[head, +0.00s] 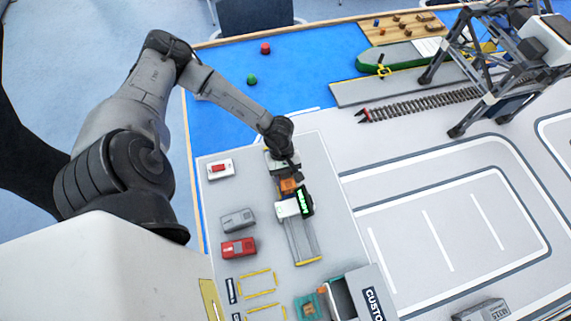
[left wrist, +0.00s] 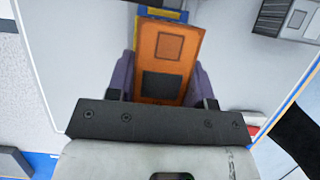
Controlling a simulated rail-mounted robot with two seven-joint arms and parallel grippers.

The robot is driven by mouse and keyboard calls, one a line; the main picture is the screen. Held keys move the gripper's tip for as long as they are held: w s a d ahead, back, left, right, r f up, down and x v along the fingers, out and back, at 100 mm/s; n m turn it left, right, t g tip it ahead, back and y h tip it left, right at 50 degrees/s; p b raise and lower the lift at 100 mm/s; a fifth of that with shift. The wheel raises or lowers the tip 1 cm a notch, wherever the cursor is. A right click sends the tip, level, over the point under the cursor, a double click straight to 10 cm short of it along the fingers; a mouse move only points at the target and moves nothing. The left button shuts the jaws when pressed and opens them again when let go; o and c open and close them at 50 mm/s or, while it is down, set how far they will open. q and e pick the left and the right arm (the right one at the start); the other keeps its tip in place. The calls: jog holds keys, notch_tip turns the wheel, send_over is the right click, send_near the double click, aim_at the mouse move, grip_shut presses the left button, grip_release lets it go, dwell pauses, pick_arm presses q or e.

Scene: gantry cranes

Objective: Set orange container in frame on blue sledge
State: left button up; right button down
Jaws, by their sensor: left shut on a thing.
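The orange container (head: 288,186) is at my left gripper (head: 286,172), over the upper part of the grey platform. In the left wrist view the orange container (left wrist: 165,50) sits between the two purple-grey fingers of my left gripper (left wrist: 160,80), which is shut on it. A yellow edge (left wrist: 162,13) and a bit of blue show just beyond the container's far end. I cannot tell whether these belong to the blue sledge and its frame, or whether the container touches them. My right gripper is not in view.
A white block with a green-lit black display (head: 306,200) stands close below the container, over a grey track (head: 302,240) with a yellow end. Red (head: 239,247) and grey (head: 238,220) blocks lie to its left. A gantry crane (head: 490,60) stands upper right.

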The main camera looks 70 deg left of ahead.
aim_at(286, 181)
pick_arm(q)
jog(key=shift+f, duration=1.6)
jog(key=shift+f+b, duration=0.2)
jog(key=shift+b, duration=0.1)
jog(key=o, duration=0.7)
jog(key=shift+o, duration=1.3)
jog(key=shift+w, duration=0.1)
